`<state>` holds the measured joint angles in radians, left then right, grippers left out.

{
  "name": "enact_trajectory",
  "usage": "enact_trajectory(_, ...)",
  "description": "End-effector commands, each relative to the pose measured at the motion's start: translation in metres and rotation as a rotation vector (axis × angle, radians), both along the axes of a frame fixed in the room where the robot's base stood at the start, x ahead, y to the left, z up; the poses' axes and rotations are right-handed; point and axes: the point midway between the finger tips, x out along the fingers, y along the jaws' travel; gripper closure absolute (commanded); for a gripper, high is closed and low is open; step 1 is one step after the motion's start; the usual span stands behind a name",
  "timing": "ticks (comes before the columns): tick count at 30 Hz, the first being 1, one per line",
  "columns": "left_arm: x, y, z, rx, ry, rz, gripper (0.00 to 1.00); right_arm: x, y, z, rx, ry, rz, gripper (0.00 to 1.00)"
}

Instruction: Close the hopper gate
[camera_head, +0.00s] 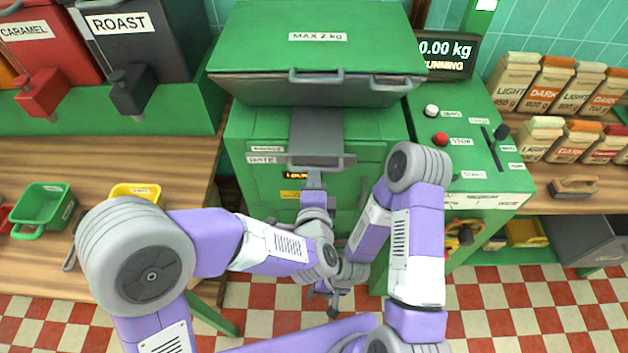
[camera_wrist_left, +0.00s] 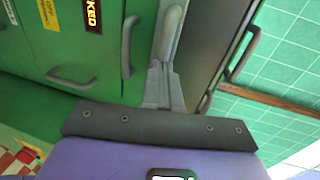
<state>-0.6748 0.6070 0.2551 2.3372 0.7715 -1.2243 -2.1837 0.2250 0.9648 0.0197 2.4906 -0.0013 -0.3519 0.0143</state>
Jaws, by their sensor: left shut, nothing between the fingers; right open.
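The hopper gate is a grey plate (camera_head: 316,128) at the front of the green machine. It stands out below the hopper and has a wide bar handle (camera_head: 337,162) at its front end, beside a GATE label (camera_head: 264,160). My left gripper (camera_head: 314,180) is shut and empty, just below the handle in the head view; I cannot tell if they touch. In the left wrist view its closed fingers (camera_wrist_left: 170,35) point up the picture, along the dark underside. My right gripper (camera_head: 334,302) is open, low over the floor, partly hidden by its wrist.
The hopper lid (camera_head: 270,40) above is shut, with two grey handles. A control panel (camera_head: 475,140) with knobs and a red button is right. Bins and a wooden counter (camera_head: 130,160) stand left. Bags line the right shelf. Open checkered floor (camera_head: 500,310) lies in front.

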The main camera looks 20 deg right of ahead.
Motion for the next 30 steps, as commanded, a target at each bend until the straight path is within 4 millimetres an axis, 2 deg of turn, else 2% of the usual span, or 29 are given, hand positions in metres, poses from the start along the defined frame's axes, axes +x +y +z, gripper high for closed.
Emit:
enact_trajectory(11, 0.003, -0.001, 0.001, 0.0, 0.0, -0.001, 1.0, 0.0, 0.0, 0.001, 0.0, 0.0, 0.0, 0.58)
enact_trajectory(21, 0.056, -0.017, 0.002, 0.002, 0.0, 0.0, 1.0, 0.0, 0.0, 0.025, 0.0, -0.001, 0.0, 0.58)
enact_trajectory(24, 0.063, -0.019, 0.002, 0.001, -0.001, -0.001, 1.0, 0.0, 0.0, 0.026, 0.0, -0.001, 0.0, 0.58)
enact_trajectory(30, 0.065, -0.018, 0.002, 0.0, -0.005, 0.0, 1.0, 0.0, 0.0, 0.025, 0.0, 0.0, 0.0, 0.58)
